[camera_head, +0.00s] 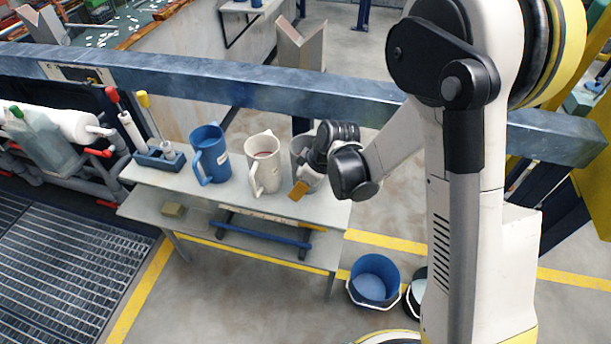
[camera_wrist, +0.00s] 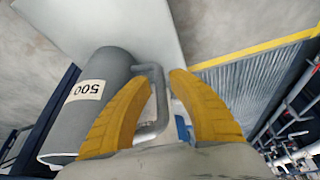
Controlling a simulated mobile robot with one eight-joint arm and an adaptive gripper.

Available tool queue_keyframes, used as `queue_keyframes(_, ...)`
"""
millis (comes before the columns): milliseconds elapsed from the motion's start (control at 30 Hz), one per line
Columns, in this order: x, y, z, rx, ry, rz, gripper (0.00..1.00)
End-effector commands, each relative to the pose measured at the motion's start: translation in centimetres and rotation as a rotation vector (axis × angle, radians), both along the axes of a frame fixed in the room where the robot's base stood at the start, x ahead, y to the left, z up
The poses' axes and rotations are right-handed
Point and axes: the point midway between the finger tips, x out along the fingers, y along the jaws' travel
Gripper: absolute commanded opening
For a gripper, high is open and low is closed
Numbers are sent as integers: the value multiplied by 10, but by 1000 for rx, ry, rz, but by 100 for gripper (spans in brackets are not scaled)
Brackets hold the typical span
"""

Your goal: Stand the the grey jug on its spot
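The grey jug (camera_head: 299,148) is at the right end of the grey table (camera_head: 225,193) in the head view, partly hidden behind my gripper (camera_head: 298,190). In the wrist view the grey jug (camera_wrist: 100,98) shows a "500" label and its handle (camera_wrist: 160,90). The yellow fingers of my gripper (camera_wrist: 158,80) are apart, with the handle between them and a gap on the right finger's side. The jug looks upright at the table; its base contact is hidden in the head view. I cannot make out a marked spot.
A cream jug (camera_head: 264,163) and a blue jug (camera_head: 210,153) stand left of the grey jug. A blue holder (camera_head: 160,158) is at the table's left end. A blue beam (camera_head: 220,83) runs behind the table. A blue bucket (camera_head: 374,278) stands on the floor in front.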

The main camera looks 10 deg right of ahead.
Motion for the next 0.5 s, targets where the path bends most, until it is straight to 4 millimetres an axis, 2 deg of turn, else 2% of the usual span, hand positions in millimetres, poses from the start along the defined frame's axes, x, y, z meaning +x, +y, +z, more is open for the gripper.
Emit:
queue_keyframes(200, 0, 1, -2, 0, 0, 0, 23)
queue_keyframes(233, 0, 1, -1, 0, 0, 0, 19)
queue_keyframes(300, 0, 1, -1, 0, 0, 0, 0)
queue_keyframes(500, 0, 1, -1, 0, 0, 0, 0)
